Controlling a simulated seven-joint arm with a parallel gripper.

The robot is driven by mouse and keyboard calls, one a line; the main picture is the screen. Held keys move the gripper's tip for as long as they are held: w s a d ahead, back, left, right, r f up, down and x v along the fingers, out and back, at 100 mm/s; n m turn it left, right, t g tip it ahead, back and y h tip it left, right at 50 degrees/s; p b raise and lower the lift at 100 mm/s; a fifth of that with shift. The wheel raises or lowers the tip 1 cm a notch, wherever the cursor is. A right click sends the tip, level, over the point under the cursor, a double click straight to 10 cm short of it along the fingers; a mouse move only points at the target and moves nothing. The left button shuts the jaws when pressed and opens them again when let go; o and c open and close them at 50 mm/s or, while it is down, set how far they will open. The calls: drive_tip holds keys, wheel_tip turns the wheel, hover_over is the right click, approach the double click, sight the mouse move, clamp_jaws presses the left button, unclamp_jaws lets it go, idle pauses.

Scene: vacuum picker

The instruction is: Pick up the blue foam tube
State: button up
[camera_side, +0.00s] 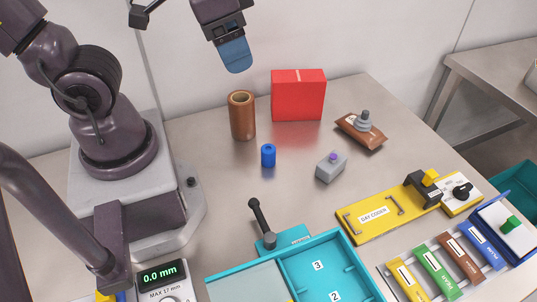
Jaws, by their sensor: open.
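The blue foam tube (268,157) is a small upright blue cylinder with a hole in its top. It stands on the steel table, in front of a taller brown tube and clear of other objects. My gripper (235,56) is at the top of the picture, above and to the left of the blue tube, well apart from it. Its blue end points down. It is open, and I see nothing held in it, though the fingers overlap from this side.
A brown tube (242,118) and a red box (298,97) stand behind. A grey block (331,168) and a brown pouch (361,132) are to the right. A teal tray (352,262), a yellow device (381,216) and a lever (263,224) are in front.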

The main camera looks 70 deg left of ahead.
wheel_tip(320, 180, down, 10)
drive_tip(key=w+d+m+g, duration=0.1)
drive_tip(key=d+m+g, duration=0.1)
drive_tip(key=m+g, duration=0.15)
drive_tip(key=m+t+y, duration=0.1)
drive_tip(key=m+y, duration=0.3)
drive_tip(key=m, duration=1.1)
approach(269, 148)
drive_tip(key=s+f, duration=0.2)
drive_tip(key=s+a+f, duration=0.1)
drive_tip(key=s+f, duration=0.1)
drive_tip(key=shift+s+f, duration=0.2)
drive_tip(key=shift+f, duration=0.1)
drive_tip(key=w+m, duration=0.1)
drive_tip(key=m, duration=0.1)
drive_tip(key=w+m+t, duration=0.1)
drive_tip(key=m, duration=0.1)
drive_tip(key=w+m+t, duration=0.1)
drive_tip(key=m, duration=0.1)
drive_tip(key=shift+w+a+r+m+t, duration=0.1)
drive_tip(key=shift+w+a+m+t, duration=0.05)
drive_tip(key=shift+w+m+t, duration=0.1)
drive_tip(key=shift+w+a+f, duration=0.15)
drive_tip(key=shift+a+f, duration=0.1)
drive_tip(key=shift+f, duration=0.35)
drive_tip(key=shift+x, duration=3.1)
drive_tip(key=shift+d, duration=0.1)
drive_tip(key=c, duration=1)
